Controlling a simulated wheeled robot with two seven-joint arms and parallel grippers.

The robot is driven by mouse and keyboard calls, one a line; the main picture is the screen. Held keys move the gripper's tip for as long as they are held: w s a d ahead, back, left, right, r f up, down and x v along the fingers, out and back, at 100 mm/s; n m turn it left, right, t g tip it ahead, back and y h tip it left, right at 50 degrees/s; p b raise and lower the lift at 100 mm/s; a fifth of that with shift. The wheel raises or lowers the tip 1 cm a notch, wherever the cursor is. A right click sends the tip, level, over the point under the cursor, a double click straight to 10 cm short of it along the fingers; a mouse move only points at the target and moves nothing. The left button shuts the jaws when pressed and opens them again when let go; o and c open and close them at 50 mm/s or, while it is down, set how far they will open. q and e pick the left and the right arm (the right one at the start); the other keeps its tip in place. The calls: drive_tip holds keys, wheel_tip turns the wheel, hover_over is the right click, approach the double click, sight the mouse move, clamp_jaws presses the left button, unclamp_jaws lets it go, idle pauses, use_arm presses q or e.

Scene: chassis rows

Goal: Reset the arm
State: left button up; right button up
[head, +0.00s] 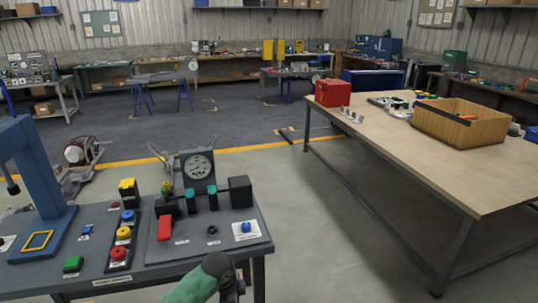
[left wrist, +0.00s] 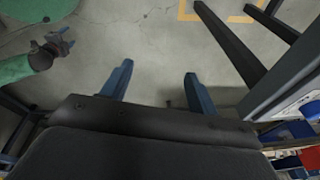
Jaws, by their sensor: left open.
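My left arm reaches in from the bottom of the head view with a green sleeve and a dark wrist. Its left gripper (head: 232,286) is just off the front right edge of the grey control table, partly cut off by the frame. In the left wrist view the left gripper's (left wrist: 157,84) two blue fingers stand wide apart with nothing between them, over bare floor. Another green arm, seemingly my right one, enters that view at the upper left. Its right gripper (left wrist: 62,42) is small and apart from everything, and its jaws are unclear.
The control table (head: 120,287) holds a gauge (head: 199,167), a red handle (head: 165,228) and a blue knob (head: 246,227). A wooden workbench (head: 400,150) on the right carries a red box (head: 333,92) and a wooden crate (head: 460,120). Clear floor lies between them.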

use_arm(q)
drive_tip(key=s+f+n+t, duration=0.15)
drive_tip(key=s+n, duration=0.45)
drive_tip(key=s, duration=0.7)
drive_tip(key=s+a+r+n+y, duration=0.1)
drive_tip(key=s+a+n, duration=0.45)
drive_tip(key=s, duration=0.35)
drive_tip(key=s+a+n+y, duration=0.1)
drive_tip(key=s+a+n, duration=0.3)
drive_tip(key=s+a, duration=0.3)
drive_tip(key=s+d+f+x, duration=0.1)
drive_tip(key=s+x, duration=0.1)
drive_tip(key=x, duration=1)
drive_tip(key=s+d+x, duration=0.1)
drive_tip(key=s+x, duration=0.2)
drive_tip(key=x, duration=0.8)
drive_tip(key=s+f, duration=0.4)
drive_tip(key=f, duration=0.8)
drive_tip(key=s+f+g, duration=0.1)
drive_tip(key=s+f, duration=0.3)
drive_tip(key=f, duration=0.9)
drive_tip(key=shift+d, duration=0.2)
use_arm(e)
drive_tip(key=shift+w+a+r, duration=0.2)
drive_tip(key=shift+w+r, duration=0.1)
drive_tip(key=shift+r, duration=0.4)
